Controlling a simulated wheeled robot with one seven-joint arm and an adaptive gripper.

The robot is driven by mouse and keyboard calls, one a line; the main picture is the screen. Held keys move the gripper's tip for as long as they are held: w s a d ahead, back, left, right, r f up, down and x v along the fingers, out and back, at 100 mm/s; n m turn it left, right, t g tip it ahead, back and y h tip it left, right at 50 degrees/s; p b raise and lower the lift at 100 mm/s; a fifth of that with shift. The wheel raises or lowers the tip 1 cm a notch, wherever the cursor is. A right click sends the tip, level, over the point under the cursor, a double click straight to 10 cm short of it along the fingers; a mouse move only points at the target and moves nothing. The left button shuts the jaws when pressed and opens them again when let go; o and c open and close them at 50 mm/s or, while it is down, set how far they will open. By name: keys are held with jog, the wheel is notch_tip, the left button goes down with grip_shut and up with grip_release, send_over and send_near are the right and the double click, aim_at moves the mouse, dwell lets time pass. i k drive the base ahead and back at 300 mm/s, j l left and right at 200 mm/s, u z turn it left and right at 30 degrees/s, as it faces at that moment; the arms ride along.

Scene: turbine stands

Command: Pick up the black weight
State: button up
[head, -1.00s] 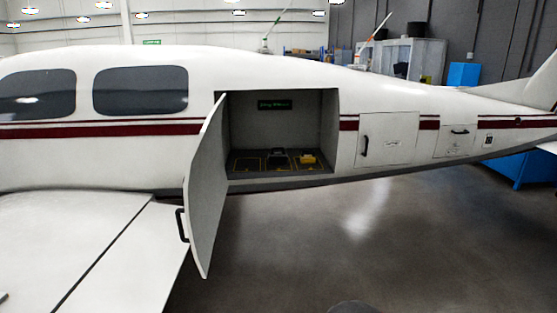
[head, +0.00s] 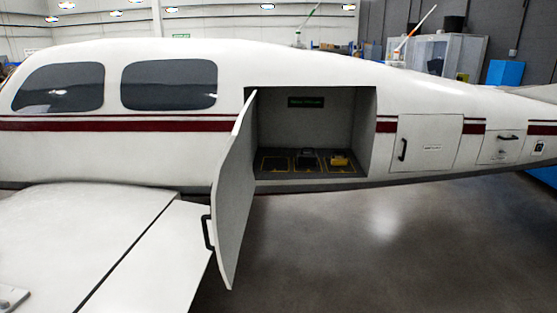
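A small black weight (head: 307,158) with a handle sits in the middle of the floor of an open baggage compartment (head: 275,130) in the side of a white aircraft. It stands on one of the yellow-outlined places there. A yellow weight (head: 339,161) stands to its right. The left outlined place (head: 276,164) looks empty. My gripper is not in view.
The compartment door (head: 235,195) hangs open to the left, with a black handle (head: 207,232). A white wing (head: 90,245) fills the lower left. A second, closed hatch (head: 428,143) is to the right. The grey floor (head: 400,250) below the compartment is clear.

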aim_at(304, 159)
jog(key=i+l+z, duration=0.1)
jog(key=i+z, duration=0.3)
jog(key=i, duration=0.4)
jog(key=i+j+z, duration=0.15)
jog(key=i+z, duration=0.25)
jog(key=i, duration=0.4)
jog(key=i+u, duration=0.35)
jog(key=i, duration=0.65)
jog(key=i+l+u, duration=0.15)
jog(key=i+u, duration=0.15)
jog(key=i, duration=0.7)
jog(key=i+u, duration=0.25)
jog(key=i+l+u, duration=0.1)
jog(key=i+u, duration=0.15)
jog(key=i, duration=0.05)
